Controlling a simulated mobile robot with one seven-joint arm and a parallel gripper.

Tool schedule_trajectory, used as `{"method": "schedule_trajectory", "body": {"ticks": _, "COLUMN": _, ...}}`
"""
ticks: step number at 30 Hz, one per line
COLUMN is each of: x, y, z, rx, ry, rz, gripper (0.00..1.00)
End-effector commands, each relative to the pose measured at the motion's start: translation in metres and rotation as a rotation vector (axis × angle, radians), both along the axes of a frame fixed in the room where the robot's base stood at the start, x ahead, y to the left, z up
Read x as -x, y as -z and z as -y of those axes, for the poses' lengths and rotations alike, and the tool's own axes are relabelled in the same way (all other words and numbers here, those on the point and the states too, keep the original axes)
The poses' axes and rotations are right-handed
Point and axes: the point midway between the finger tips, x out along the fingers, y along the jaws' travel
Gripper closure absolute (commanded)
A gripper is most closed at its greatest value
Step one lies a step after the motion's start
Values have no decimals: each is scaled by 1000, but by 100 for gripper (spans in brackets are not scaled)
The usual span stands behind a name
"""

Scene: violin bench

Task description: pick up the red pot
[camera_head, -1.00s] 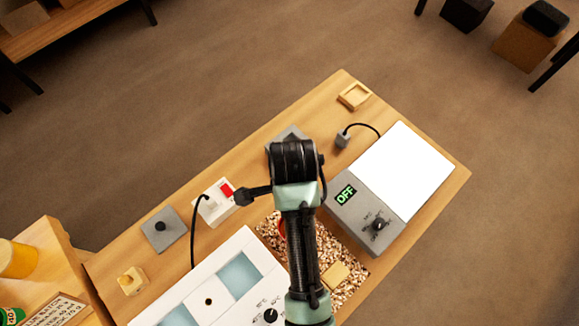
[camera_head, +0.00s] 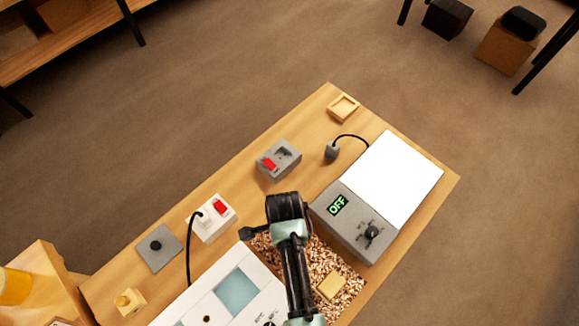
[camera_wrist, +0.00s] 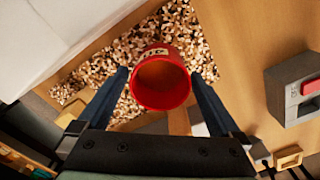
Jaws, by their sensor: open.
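The red pot (camera_wrist: 161,84) shows in the middle of the wrist view, its round open mouth facing the camera and a pale label with dark marks on its side. It is by a speckled, chip-like patch (camera_wrist: 115,65). My gripper (camera_wrist: 160,76) is open, with one dark finger to the left of the pot and the other to the right. I cannot tell whether the fingers touch it. In the head view my arm hides the pot, and the fingertips do not show.
On the wooden bench (camera_head: 225,190), a white appliance (camera_head: 262,262) stands left of the patch. A grey box (camera_head: 350,228) reading OFF, with a white panel (camera_head: 398,178), stands right. A grey socket box with red switch (camera_head: 278,160) and a white one (camera_head: 212,220) lie behind.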

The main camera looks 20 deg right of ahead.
Motion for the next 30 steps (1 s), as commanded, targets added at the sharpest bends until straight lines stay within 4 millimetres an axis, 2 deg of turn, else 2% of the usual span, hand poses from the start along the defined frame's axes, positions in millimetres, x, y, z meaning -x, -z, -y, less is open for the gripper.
{"method": "schedule_trajectory", "body": {"ticks": 6, "x": 0, "y": 0, "z": 0, "rx": 0, "ry": 0, "rz": 1, "gripper": 0}}
{"method": "schedule_trajectory", "body": {"ticks": 19, "x": 0, "y": 0, "z": 0, "rx": 0, "ry": 0, "rz": 1, "gripper": 77}}
{"method": "schedule_trajectory", "body": {"ticks": 26, "x": -1, "y": -1, "z": 0, "rx": 1, "ry": 0, "rz": 2, "gripper": 79}}
{"method": "schedule_trajectory", "body": {"ticks": 30, "x": -1, "y": -11, "z": 0, "rx": 1, "ry": 0, "rz": 5, "gripper": 79}}
